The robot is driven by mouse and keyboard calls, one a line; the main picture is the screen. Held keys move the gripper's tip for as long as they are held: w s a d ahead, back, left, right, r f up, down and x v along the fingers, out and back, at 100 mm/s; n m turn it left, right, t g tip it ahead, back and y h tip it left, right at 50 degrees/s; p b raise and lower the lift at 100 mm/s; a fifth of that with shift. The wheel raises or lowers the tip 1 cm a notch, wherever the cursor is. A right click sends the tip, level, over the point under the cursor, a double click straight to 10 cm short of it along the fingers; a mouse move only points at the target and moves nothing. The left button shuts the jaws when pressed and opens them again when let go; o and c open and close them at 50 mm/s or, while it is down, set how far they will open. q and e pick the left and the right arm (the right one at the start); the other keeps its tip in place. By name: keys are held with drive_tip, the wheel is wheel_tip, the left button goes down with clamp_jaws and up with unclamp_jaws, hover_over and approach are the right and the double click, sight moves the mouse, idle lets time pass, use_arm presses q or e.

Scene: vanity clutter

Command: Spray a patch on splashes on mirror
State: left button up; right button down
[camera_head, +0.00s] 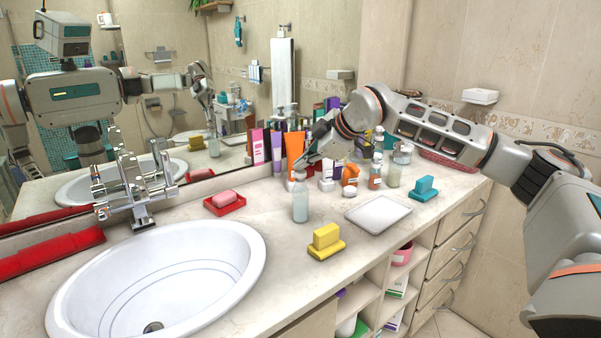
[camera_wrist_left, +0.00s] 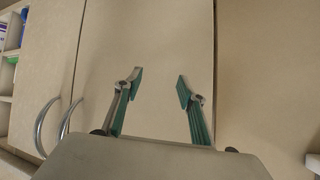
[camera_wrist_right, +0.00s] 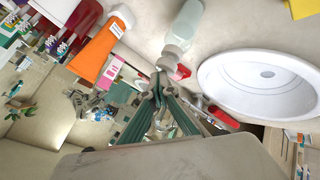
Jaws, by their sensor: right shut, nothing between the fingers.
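The wall mirror (camera_head: 160,32) stands behind the counter; I cannot make out splashes on it. A pale translucent bottle (camera_head: 300,203) stands upright on the counter between the basin and the white tray. In the right wrist view the bottle (camera_wrist_right: 184,28) is just beyond my fingertips. My right gripper (camera_head: 303,163) is at the height of the bottle's top, shut and empty. Its fingers also show in the right wrist view (camera_wrist_right: 158,82); whether they touch the bottle is unclear. My left gripper (camera_wrist_left: 157,82) is open and empty in front of a cabinet door.
The white basin (camera_head: 160,275) fills the left front. A yellow soap block (camera_head: 326,237), a red soap dish (camera_head: 225,206) and a white tray (camera_head: 378,214) lie near the bottle. An orange tube (camera_head: 295,147) and several bottles crowd behind. A chrome faucet (camera_head: 135,185) stands behind the basin.

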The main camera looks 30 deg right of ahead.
sight(302, 172)
drive_tip(key=shift+f, duration=0.25)
drive_tip(key=shift+s+f+b, duration=0.15)
drive_tip(key=shift+f+b, duration=0.25)
drive_tip(key=shift+f, duration=0.15)
drive_tip(key=shift+r, duration=0.1)
idle(0.6)
drive_tip(key=shift+w+r+p, duration=0.2)
drive_tip(key=shift+r+p, duration=1.7)
drive_tip(key=shift+r, duration=1.45)
drive_tip(key=shift+w+a, duration=0.1)
